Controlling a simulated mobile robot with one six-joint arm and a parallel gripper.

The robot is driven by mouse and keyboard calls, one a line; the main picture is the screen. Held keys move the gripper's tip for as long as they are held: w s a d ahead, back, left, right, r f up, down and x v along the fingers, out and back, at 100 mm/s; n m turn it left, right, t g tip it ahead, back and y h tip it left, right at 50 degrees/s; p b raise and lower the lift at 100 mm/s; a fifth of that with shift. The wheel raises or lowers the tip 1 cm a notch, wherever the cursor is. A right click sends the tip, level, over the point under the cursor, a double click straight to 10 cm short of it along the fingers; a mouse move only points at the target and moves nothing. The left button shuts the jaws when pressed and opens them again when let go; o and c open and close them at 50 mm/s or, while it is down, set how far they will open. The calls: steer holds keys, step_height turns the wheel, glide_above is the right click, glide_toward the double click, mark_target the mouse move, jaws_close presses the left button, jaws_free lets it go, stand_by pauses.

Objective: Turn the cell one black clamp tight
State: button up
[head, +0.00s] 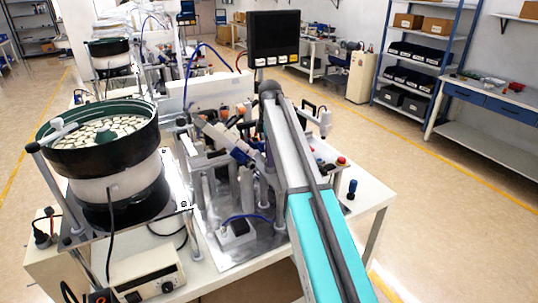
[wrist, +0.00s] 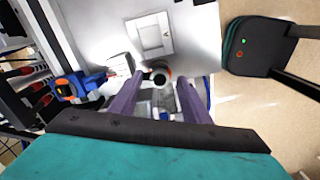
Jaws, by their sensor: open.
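In the wrist view my gripper (wrist: 160,82) is open, its two purple fingers spread apart. A small dark round part (wrist: 160,77) with a reddish edge shows between the fingertips; I cannot tell whether it is the black clamp or whether the fingers touch it. In the head view my arm reaches over the nearest cell and hides part of its fixtures; my gripper's tips cannot be made out there. Dark handle-like parts (head: 309,107) stand right of my arm, but I cannot tell which is the clamp.
A green-rimmed bowl feeder (head: 97,165) full of pale parts stands left of the fixtures. A control box (head: 146,279) sits in front of it. A black screen (head: 273,38) rises behind my arm. A blue-topped knob (head: 352,186) stands on the table's right. Floor is clear to the right.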

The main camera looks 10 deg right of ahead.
steer(key=c, duration=1)
steer(key=shift+c, duration=0.2)
steer(key=shift+m, duration=0.5)
steer(key=m, duration=1.2)
steer(key=shift+w+m+b, duration=0.1)
steer(key=shift+m+b, duration=0.2)
steer(key=o, duration=1)
